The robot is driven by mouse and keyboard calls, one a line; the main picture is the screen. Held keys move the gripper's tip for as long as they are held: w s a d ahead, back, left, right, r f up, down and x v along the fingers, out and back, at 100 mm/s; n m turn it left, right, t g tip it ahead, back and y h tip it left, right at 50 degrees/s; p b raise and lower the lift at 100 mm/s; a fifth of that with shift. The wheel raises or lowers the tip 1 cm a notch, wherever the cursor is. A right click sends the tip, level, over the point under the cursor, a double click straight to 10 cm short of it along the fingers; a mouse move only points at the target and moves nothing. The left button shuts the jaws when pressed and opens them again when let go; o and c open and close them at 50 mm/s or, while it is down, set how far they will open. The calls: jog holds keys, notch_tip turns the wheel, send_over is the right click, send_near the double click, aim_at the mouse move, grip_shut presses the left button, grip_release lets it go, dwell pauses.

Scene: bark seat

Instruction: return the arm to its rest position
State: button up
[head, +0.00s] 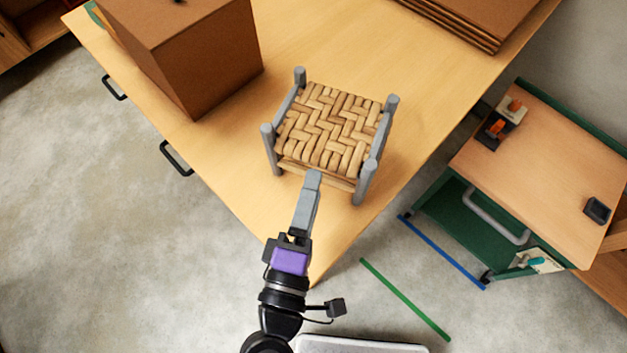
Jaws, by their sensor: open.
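My gripper (312,182) points away from me over the near corner of the wooden table (220,165). Its fingertips are at the near side of a small stool, and from this angle I cannot tell whether they touch it. The gripper is open, though its fingers overlap in this view, and I see nothing held between them. The stool (335,126) has a woven bark seat and grey posts and stands upright on the table. My arm reaches up from the bottom of the head view.
A large brown box (190,55) stands at the table's upper left. Flat brown sheets (470,25) are stacked at the upper right. A green-framed cart (540,165) stands right of the table. Bare concrete floor (120,240) lies left of it. Green and blue strips mark the floor.

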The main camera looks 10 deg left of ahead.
dwell(0.5)
